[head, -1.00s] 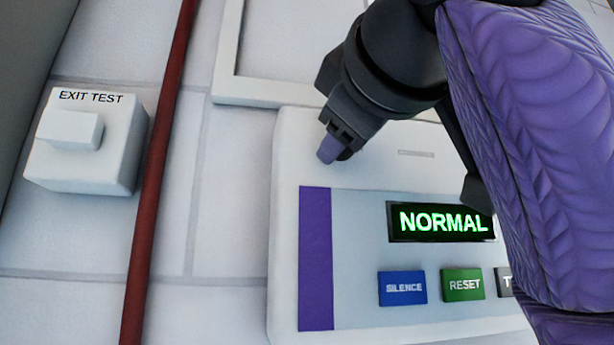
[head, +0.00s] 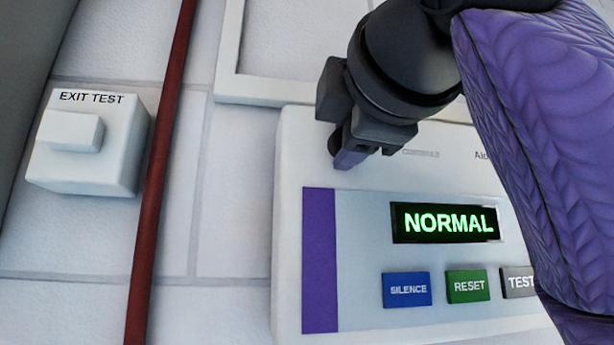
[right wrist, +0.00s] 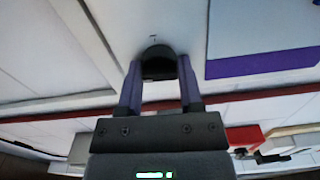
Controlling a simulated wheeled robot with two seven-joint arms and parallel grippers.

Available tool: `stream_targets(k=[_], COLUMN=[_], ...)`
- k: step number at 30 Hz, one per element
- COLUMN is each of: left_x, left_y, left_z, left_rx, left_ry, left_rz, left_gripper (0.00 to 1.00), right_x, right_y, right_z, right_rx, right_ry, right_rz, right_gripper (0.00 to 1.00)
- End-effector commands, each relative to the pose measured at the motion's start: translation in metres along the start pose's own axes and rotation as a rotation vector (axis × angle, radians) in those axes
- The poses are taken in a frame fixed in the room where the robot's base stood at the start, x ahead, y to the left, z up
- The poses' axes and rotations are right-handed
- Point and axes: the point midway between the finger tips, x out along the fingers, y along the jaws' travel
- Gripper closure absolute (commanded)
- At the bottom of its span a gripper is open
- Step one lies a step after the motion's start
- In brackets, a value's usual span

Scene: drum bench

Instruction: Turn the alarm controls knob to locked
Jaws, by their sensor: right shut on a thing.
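A white alarm panel (head: 290,240) is on the wall, with a purple strip and a lit display (head: 445,222) reading NORMAL. A dark rounded knob (right wrist: 158,62) sits on the panel's pale face in the right wrist view. My right gripper (head: 345,162) is at the panel's upper left, above the purple strip. In the right wrist view my right gripper (right wrist: 158,72) has one purple finger on each side of the knob and is shut on it. In the head view the gripper hides the knob, and its lock marking cannot be read. My left gripper is out of view.
Blue SILENCE (head: 407,289), green RESET (head: 467,286) and grey TEST (head: 518,282) buttons sit below the display. A red pipe (head: 160,170) runs up the wall on the left, beside a white EXIT TEST box (head: 90,150). My right forearm covers the panel's right side.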

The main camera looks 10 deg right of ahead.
Motion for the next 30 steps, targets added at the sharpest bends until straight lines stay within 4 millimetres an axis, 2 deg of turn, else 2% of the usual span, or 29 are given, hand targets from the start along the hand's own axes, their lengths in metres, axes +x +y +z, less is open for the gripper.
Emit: stream_targets(k=[15, 16, 20, 21, 30], left_x=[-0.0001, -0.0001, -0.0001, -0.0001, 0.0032], left_y=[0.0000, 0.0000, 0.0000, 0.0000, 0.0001], left_z=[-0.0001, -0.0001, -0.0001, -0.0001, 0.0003], left_rx=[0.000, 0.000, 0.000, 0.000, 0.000], left_ry=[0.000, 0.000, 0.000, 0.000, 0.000], left_rz=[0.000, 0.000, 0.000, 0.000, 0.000], left_gripper=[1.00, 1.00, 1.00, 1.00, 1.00], right_x=[0.0001, 0.0001, 0.0002, 0.0002, -0.0051], right_y=[-0.0008, -0.0008, -0.0007, -0.0007, -0.0013], right_z=[-0.0003, -0.0003, -0.0003, -0.0002, -0.0002], right_rx=[-0.019, -0.019, -0.018, -0.018, -0.017], right_ry=[0.000, 0.000, 0.000, 0.000, 0.000], right_rz=[-0.002, -0.002, -0.002, -0.002, 0.001], right_gripper=[1.00, 0.52, 0.24, 0.20, 0.20])
